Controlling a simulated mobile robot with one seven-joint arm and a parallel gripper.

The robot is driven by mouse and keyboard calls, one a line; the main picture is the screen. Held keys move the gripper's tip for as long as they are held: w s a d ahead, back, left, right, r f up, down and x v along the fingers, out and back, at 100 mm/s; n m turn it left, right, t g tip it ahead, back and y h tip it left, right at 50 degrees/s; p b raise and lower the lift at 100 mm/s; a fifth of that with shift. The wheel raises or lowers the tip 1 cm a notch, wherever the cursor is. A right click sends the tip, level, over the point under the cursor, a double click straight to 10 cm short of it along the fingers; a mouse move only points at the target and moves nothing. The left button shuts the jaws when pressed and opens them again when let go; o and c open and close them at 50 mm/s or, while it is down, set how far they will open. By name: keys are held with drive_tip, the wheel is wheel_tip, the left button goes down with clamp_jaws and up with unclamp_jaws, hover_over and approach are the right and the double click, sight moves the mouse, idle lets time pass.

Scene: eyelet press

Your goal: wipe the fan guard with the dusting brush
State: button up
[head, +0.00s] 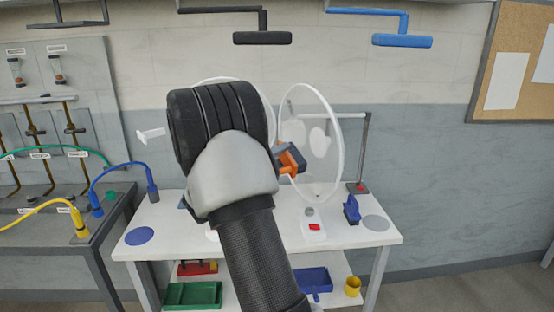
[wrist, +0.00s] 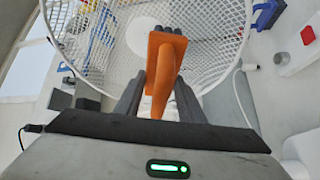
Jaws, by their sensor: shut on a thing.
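The dusting brush has an orange handle (wrist: 163,60) and dark bristles in the wrist view. It also shows as an orange piece (head: 291,157) beside my arm in the head view. My gripper (wrist: 159,98) is shut on its handle. The fan guard is a round white mesh (wrist: 95,60) that fills much of the wrist view beyond the brush. In the head view its white rim (head: 341,150) stands upright above the table, right of my arm. The bristles are over the mesh in the wrist view; I cannot tell whether they touch it. My arm hides part of the guard.
The white table (head: 165,215) bears a blue clamp-like item (head: 351,209), a white box with a red button (head: 314,229) and a grey disc (head: 376,223). A dark post (head: 362,160) stands at the right. A bench with pipes and hoses (head: 60,200) is at the left.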

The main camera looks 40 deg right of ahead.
sight(289, 162)
drive_tip(key=shift+s+d+b, duration=0.15)
drive_tip(key=shift+d+b, duration=0.2)
drive_tip(key=shift+d, duration=0.35)
drive_tip(key=shift+s+a+f+b, duration=0.1)
drive_tip(key=shift+s+a+b, duration=0.05)
drive_tip(key=shift+s+b, duration=0.35)
drive_tip(key=shift+s+a+b, duration=0.15)
drive_tip(key=shift+s+b, duration=0.2)
drive_tip(key=shift+s, duration=0.15)
drive_tip(key=shift+s+a+b, duration=0.15)
drive_tip(key=shift+s+b, duration=0.35)
drive_tip(key=shift+s, duration=0.5)
drive_tip(key=shift+b, duration=0.6)
drive_tip(key=shift+w, duration=0.1)
drive_tip(key=shift+w+d+b, duration=0.25)
drive_tip(key=shift+w+b, duration=0.15)
drive_tip(key=shift+w, duration=0.55)
drive_tip(key=shift+w+d+b, duration=0.2)
drive_tip(key=shift+w+b, duration=0.2)
drive_tip(key=shift+w, duration=0.55)
